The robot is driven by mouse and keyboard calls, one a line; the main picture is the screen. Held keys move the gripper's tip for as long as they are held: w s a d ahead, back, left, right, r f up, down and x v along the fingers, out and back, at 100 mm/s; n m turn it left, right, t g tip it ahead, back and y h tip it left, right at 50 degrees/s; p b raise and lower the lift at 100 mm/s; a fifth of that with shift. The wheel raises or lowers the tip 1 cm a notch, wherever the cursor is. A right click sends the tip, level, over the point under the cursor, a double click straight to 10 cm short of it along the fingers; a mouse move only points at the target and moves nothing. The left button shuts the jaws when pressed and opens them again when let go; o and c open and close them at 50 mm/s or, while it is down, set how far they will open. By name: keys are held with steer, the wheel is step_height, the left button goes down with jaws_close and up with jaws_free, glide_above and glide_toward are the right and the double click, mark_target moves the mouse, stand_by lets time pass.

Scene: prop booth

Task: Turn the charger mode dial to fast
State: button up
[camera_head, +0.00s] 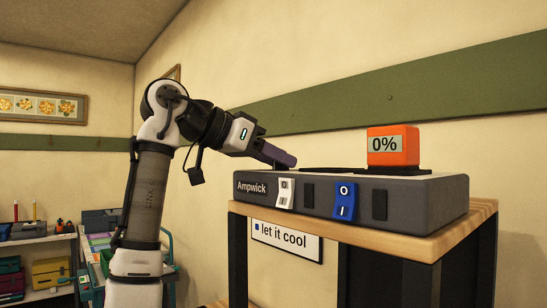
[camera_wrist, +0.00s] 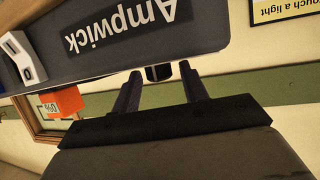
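The grey charger (camera_head: 415,190), labelled Ampwick, lies on a wooden-topped stand. It also fills the upper left of the wrist view (camera_wrist: 200,40), upside down. My gripper (camera_head: 290,162) is at the charger's left end, near its top, in the head view. In the wrist view its two dark fingers (camera_wrist: 160,73) are spread apart. A small black block (camera_wrist: 158,73) at the charger's edge shows between the fingertips, with gaps on both sides; it may be the mode dial. I cannot read any dial marking. No dial is clear in the head view.
An orange block reading 0% (camera_head: 393,146) stands on the charger. The charger's front has a white switch (camera_head: 285,193), a blue switch (camera_head: 345,201) and dark slots (camera_head: 379,205). The stand's wooden top (camera_head: 460,228) juts out at the right. Shelves (camera_head: 42,240) stand at the left.

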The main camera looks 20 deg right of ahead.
steer(key=c, duration=0.8)
steer(key=shift+s+n+t+y+b, duration=0.25)
steer(key=shift+n+t+b, duration=0.35)
steer(key=shift+n+t, duration=0.45)
steer(key=n+t+y, duration=0.1)
steer(key=t, duration=0.1)
steer(key=n+t+y+b, duration=0.1)
steer(key=n, duration=0.1)
steer(key=shift+s+d+t, duration=0.15)
steer(key=shift+s+t, duration=0.05)
steer(key=shift+t, duration=0.15)
steer(key=n+t+y+b, duration=0.1)
steer(key=n+t+y, duration=0.1)
steer(key=n, duration=0.1)
steer(key=shift+s+d, duration=0.1)
steer(key=shift+d, duration=0.05)
steer(key=shift+s+d+r+n+t+y, duration=0.1)
steer(key=shift+d+n+t+y, duration=0.05)
steer(key=shift+n+t+y, duration=1.4)
steer(key=shift+n+g+y, duration=0.25)
steer(key=shift+n+y, duration=0.15)
steer(key=shift+y, duration=0.1)
